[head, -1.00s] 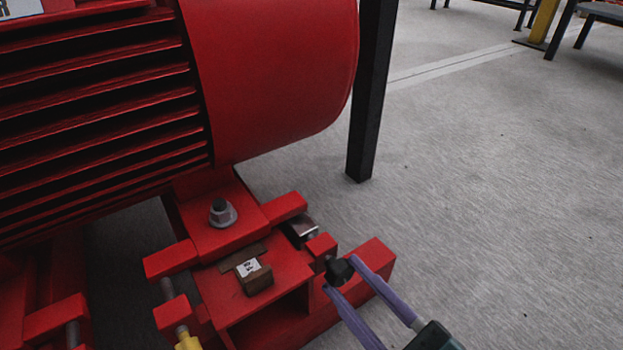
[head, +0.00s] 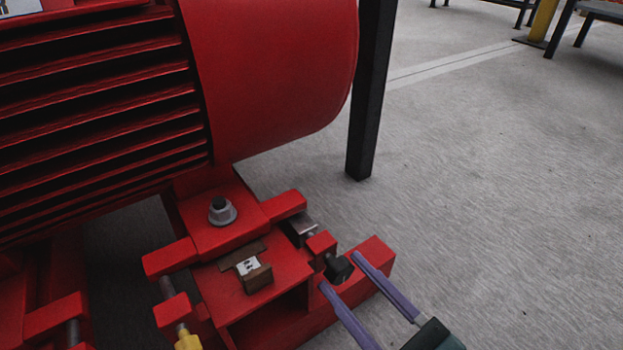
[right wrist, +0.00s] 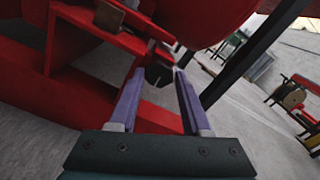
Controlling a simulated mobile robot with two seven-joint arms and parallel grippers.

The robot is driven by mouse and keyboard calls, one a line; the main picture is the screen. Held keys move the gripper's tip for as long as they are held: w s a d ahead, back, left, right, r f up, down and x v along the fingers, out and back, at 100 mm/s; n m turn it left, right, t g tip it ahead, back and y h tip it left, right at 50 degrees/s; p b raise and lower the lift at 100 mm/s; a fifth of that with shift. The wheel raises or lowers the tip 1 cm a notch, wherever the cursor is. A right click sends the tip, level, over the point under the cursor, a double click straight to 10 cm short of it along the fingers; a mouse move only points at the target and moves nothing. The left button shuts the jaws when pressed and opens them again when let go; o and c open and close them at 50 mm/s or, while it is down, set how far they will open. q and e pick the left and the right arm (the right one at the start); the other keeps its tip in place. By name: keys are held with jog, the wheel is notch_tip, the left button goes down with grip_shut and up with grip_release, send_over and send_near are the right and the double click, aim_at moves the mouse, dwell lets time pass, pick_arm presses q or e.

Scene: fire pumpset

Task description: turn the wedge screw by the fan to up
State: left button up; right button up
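The wedge screw by the fan has a black head (head: 339,268) at the right end of the red motor foot, below the red fan cover (head: 275,75). The screw head also shows in the right wrist view (right wrist: 158,75). My right gripper (head: 340,271) is open, with one purple finger on each side of the head and a gap to each finger. In the right wrist view the head lies between the fingertips (right wrist: 160,73). I cannot tell how deep it sits between them. My left gripper is not in view.
A brown wedge block (head: 258,280) with a white label lies on the red base. A grey nut (head: 222,211) is behind it. A yellow-ended part (head: 187,341) is at the lower edge. A black post (head: 370,95) stands behind.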

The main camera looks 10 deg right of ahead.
jog(key=shift+o, duration=1.4)
jog(key=shift+s, duration=0.1)
jog(key=shift+s+d, duration=0.1)
jog(key=shift+s, duration=0.15)
jog(key=p+v, duration=0.1)
jog(key=v, duration=0.8)
jog(key=shift+s+r, duration=0.1)
